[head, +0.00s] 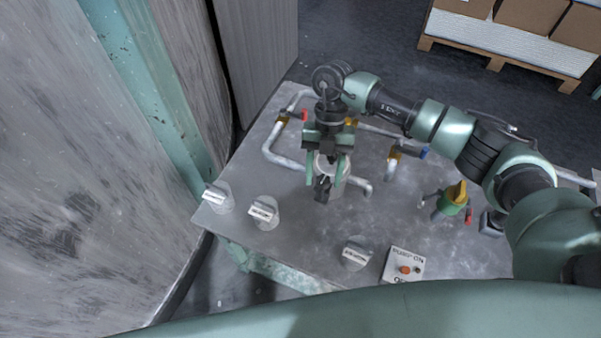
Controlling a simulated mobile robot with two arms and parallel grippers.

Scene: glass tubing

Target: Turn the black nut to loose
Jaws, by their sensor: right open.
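My right gripper (327,180) points down over the middle of the grey table, with its two green fingers apart. A small black part (323,190), which looks like the black nut, shows between and just in front of the fingertips. A pale round piece shows just above it, between the fingers. The gripper hides part of both, and I cannot tell whether the fingers touch the nut. My left gripper is not in view.
Pale tubing (280,160) runs along the table behind the gripper. Labelled clear pieces (268,221) stand along the front left. A pump switch box (402,265) sits at the front. A green valve with a yellow knob (456,196) stands at right. A wall bounds the left.

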